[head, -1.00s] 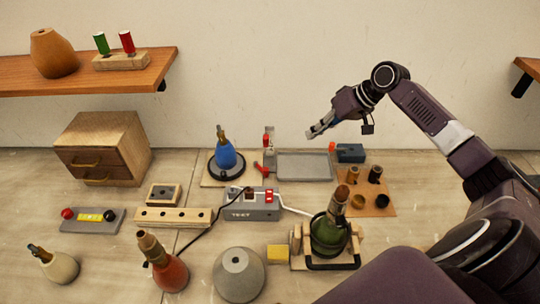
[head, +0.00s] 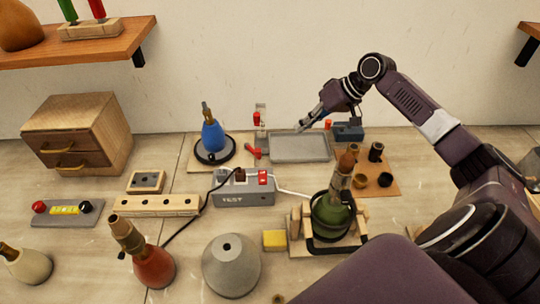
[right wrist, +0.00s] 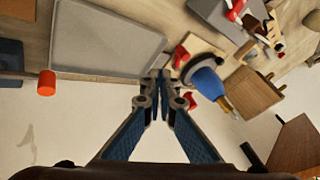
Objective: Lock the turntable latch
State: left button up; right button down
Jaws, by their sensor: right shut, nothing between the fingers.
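The turntable (head: 214,158) is a dark round disc on a pale wooden board, with a blue bottle-shaped lamp (head: 213,137) upright on it. The red latch lever (head: 252,151) lies at the board's right side, near the grey tray. In the right wrist view the latch (right wrist: 180,57) shows beside the disc, right of the fingertips. My right gripper (head: 298,129) is shut and empty, above the back of the tray and right of the latch, apart from it. Its closed fingertips (right wrist: 160,74) show in the right wrist view. My left gripper is not in view.
The grey tray (head: 300,158) lies right of the latch. A small upright stand with a red part (head: 256,119) is behind the latch. A blue box (head: 348,131) stands at the tray's right. The grey TEST box (head: 245,190) and green lamp (head: 331,215) are nearer.

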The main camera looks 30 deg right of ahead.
jog(key=p, duration=0.3)
send_near(252, 149)
jog(key=d+f, duration=0.1)
jog(key=f, duration=0.1)
jog(key=s+d+f, duration=0.1)
jog(key=d+f, duration=0.1)
jog(key=shift+s+f, duration=0.15)
jog(key=shift+a+p, duration=0.9)
jog(key=shift+a, duration=0.8)
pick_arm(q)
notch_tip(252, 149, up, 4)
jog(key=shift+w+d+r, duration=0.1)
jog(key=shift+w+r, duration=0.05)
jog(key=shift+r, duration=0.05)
pick_arm(e)
jog(key=shift+w+f, duration=0.1)
jog(key=shift+w, duration=0.15)
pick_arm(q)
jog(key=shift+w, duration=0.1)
pick_arm(e)
jog(key=shift+a, duration=0.1)
